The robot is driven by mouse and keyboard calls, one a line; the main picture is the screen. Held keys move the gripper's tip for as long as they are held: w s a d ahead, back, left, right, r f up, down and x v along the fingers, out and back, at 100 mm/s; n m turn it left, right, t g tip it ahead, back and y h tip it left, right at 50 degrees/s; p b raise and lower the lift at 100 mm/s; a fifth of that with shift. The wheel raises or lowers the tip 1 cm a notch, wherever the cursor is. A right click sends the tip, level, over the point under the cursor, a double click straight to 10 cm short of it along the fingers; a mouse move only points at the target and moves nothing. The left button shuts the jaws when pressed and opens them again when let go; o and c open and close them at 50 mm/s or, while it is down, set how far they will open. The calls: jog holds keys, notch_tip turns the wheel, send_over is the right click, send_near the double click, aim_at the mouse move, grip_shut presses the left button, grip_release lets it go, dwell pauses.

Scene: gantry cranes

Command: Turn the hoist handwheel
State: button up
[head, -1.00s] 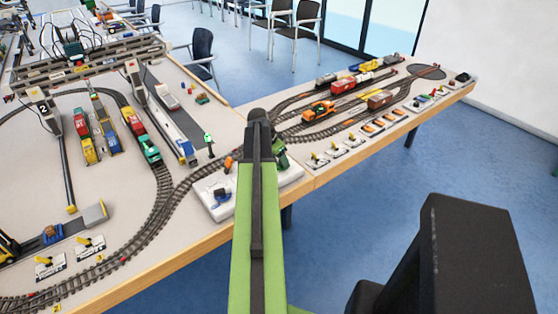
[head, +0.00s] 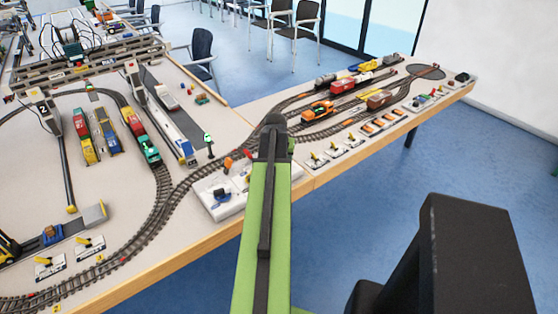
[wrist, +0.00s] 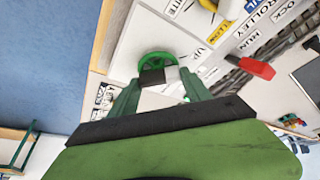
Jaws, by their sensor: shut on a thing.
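The green hoist handwheel (wrist: 172,62) shows in the wrist view, just ahead of my gripper (wrist: 160,77). The two green fingers reach up to it from below, and their dark and light tips meet at its near side. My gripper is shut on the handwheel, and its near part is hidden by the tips. In the head view my green arm hides the wheel and the fingers. The white control board (head: 226,205) shows to the left of the arm, at the table's front edge.
A red lever (wrist: 256,66) stands right of the wheel in the wrist view, among printed labels. A dark knob (head: 221,193) is on the board. Curved track (head: 165,195) with model trains lies behind and left. Blue floor is open in front.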

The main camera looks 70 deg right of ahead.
jog(key=shift+w+d+n+t, duration=0.15)
jog(key=shift+n+t, duration=0.15)
jog(key=shift+n, duration=0.3)
jog(key=o, duration=1.4)
jog(key=shift+c, duration=0.2)
jog(key=shift+r+p, duration=0.3)
jog(key=p+v, duration=1.5)
jog(key=v, duration=0.2)
